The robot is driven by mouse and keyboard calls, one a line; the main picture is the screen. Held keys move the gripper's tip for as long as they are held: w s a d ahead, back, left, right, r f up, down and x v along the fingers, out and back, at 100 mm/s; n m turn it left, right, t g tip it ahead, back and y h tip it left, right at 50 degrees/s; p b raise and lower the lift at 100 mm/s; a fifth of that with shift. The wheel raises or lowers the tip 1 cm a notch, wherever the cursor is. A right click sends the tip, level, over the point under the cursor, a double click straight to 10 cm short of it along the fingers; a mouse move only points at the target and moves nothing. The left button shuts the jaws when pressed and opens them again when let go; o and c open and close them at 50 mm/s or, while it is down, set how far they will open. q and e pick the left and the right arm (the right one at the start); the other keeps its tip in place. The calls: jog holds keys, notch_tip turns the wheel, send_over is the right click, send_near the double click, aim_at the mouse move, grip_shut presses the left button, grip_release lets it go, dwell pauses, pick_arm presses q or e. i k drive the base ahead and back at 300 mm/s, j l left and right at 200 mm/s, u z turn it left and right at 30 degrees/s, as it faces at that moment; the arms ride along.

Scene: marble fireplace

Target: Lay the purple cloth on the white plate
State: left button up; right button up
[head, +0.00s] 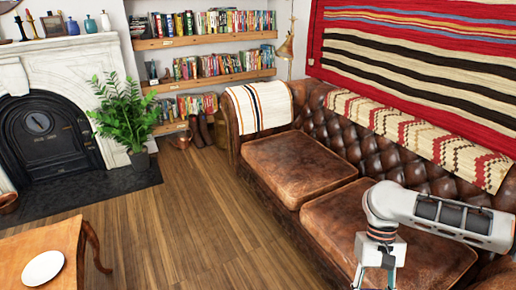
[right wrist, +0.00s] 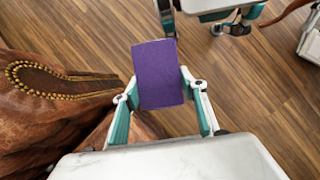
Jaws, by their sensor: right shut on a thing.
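The purple cloth (right wrist: 160,73) shows in the right wrist view as a flat, folded-looking rectangle. My right gripper (right wrist: 160,92) is shut on it, with one teal finger at each side. In the head view my right gripper (head: 375,279) is at the bottom right in front of the sofa, cut off by the picture edge, and the cloth is out of sight. The white plate (head: 43,267) lies bare on the wooden table at the bottom left, well away from that gripper. My left gripper (right wrist: 194,28) is at the top of the right wrist view, its fingers apart, one close to the cloth's far end.
The wooden table (head: 35,245) has a curved leg. The brown leather sofa (head: 300,165) runs along the right; its arm (right wrist: 50,95) is beside my right gripper. The wood floor (head: 180,225) between table and sofa is clear. A potted plant (head: 123,115) stands by the fireplace.

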aim_at(44, 269)
jog(key=i+u, duration=0.5)
jog(key=u, duration=0.25)
jog(key=i+u, duration=0.2)
jog(key=u, duration=0.15)
jog(key=i+u, duration=0.2)
jog(key=u, duration=0.15)
jog(key=i+l+u, duration=0.2)
jog(key=u, duration=0.15)
jog(key=i+l+u, duration=0.15)
jog(key=u, duration=0.2)
jog(key=i+l+u, duration=0.25)
jog(key=u, duration=0.2)
jog(key=i+l+u, duration=0.2)
jog(key=u, duration=0.2)
jog(key=i+l+u, duration=0.25)
jog(key=l+u, duration=0.25)
jog(key=l, duration=0.15)
jog(key=i+l+u, duration=0.2)
jog(key=l, duration=0.2)
jog(key=k, duration=0.1)
